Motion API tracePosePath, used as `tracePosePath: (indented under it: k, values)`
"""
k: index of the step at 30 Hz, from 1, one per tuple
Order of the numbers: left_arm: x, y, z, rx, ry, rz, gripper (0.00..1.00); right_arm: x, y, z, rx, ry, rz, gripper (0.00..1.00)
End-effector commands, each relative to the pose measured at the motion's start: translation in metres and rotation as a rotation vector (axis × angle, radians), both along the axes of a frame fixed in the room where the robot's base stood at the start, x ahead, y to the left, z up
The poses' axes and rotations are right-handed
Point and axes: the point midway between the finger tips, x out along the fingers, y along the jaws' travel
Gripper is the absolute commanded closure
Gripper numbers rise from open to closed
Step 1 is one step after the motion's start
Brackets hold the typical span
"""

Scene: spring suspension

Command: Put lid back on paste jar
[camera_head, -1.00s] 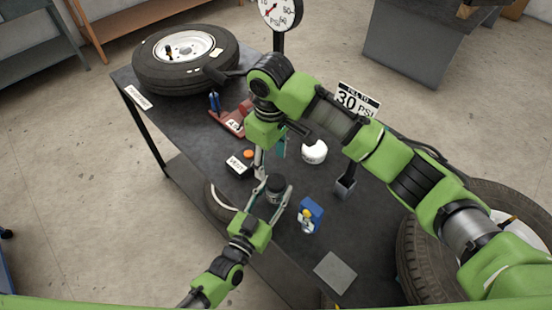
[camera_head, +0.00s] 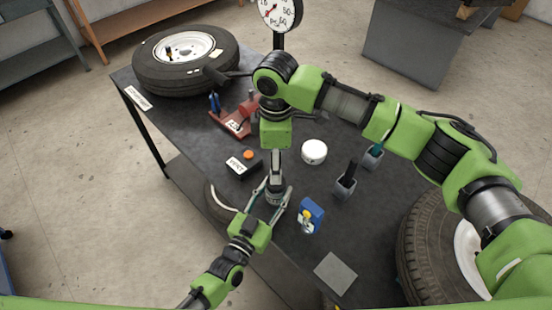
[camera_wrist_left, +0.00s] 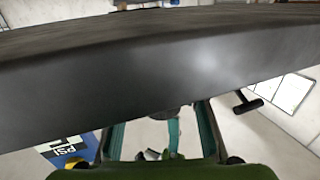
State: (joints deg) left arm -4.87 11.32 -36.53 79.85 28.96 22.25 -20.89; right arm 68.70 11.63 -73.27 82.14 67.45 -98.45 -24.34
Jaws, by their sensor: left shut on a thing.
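My left gripper (camera_head: 270,198) comes in from the lower left and is shut around the sides of a small grey jar (camera_head: 275,198), near the table's front edge. My right gripper (camera_head: 276,182) points straight down over the jar. Its fingers line up with the jar's top and cover it, so I cannot tell whether they touch it, are closed, or hold a lid. In the left wrist view, my left gripper's teal-lined fingers (camera_wrist_left: 162,135) show low in the picture. A large dark surface fills the upper half and hides most of the jar.
A black box with an orange knob (camera_head: 243,165) is left. A grey square plate (camera_head: 335,273) lies in front.

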Motion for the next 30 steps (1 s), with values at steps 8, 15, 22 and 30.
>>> tracePosePath:
  k: [8, 15, 22, 30]
  values:
    - [0.0, 0.0, 0.0, 0.0, 0.0, 0.0, 1.0, -0.001, -0.001, -0.044, -0.003, 0.003, -0.002, 0.5]
    - [0.0, 0.0, 0.0, 0.0, 0.0, 0.0, 1.0, 0.0, -0.001, -0.068, -0.002, 0.001, -0.001, 0.5]
    - [0.0, 0.0, 0.0, 0.0, 0.0, 0.0, 1.0, 0.0, 0.0, -0.072, -0.001, 0.0, -0.001, 0.5]
    - [0.0, 0.0, 0.0, 0.0, 0.0, 0.0, 1.0, 0.0, 0.0, -0.072, -0.001, 0.0, -0.001, 0.86]
